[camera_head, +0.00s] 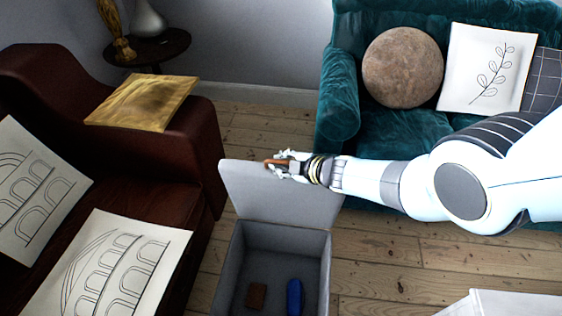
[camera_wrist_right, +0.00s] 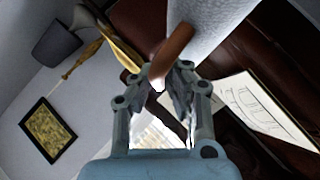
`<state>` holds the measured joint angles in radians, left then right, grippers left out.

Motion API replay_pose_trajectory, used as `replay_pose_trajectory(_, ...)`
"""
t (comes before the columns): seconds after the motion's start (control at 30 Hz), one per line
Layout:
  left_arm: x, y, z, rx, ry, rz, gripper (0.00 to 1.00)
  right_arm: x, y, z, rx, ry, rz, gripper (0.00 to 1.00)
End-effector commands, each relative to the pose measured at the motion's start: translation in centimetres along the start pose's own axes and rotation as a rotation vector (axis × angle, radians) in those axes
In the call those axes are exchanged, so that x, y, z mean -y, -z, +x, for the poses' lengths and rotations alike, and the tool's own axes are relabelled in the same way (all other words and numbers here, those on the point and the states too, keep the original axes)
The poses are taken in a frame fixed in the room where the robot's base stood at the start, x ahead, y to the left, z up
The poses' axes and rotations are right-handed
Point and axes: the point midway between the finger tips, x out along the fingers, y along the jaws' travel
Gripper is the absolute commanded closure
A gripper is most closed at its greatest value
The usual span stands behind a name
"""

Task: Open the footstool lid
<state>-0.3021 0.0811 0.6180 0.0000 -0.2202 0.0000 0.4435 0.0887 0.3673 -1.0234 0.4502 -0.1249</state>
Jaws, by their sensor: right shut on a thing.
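The grey footstool (camera_head: 230,266) stands on the floorboards at the bottom centre of the head view. Its lid (camera_head: 250,192) is raised, standing up at the far side, so the inside shows. A brown block (camera_head: 256,295) and a blue block (camera_head: 294,297) lie on the bottom inside. My right gripper (camera_head: 284,164) is at the lid's top edge, shut on the brown tab (camera_head: 269,161) there. The right wrist view shows the tab (camera_wrist_right: 172,50) between the fingertips (camera_wrist_right: 172,72), with the pale lid (camera_wrist_right: 198,28) beyond. My left gripper is not in view.
A dark red leather sofa (camera_head: 192,160) with cushions stands close on the left. A teal sofa (camera_head: 338,97) stands behind on the right, with a round brown cushion (camera_head: 402,67). A small dark side table (camera_head: 150,46) is at the back. Bare floorboards (camera_head: 430,255) lie to the right.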

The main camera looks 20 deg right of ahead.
Motion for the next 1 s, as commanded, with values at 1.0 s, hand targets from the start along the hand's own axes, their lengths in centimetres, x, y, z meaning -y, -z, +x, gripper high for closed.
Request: replay_pose_trajectory(1.0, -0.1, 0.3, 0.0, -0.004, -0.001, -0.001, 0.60, 0.3, -0.2, -2.5, 0.000, 0.004, -0.003, 0.66)
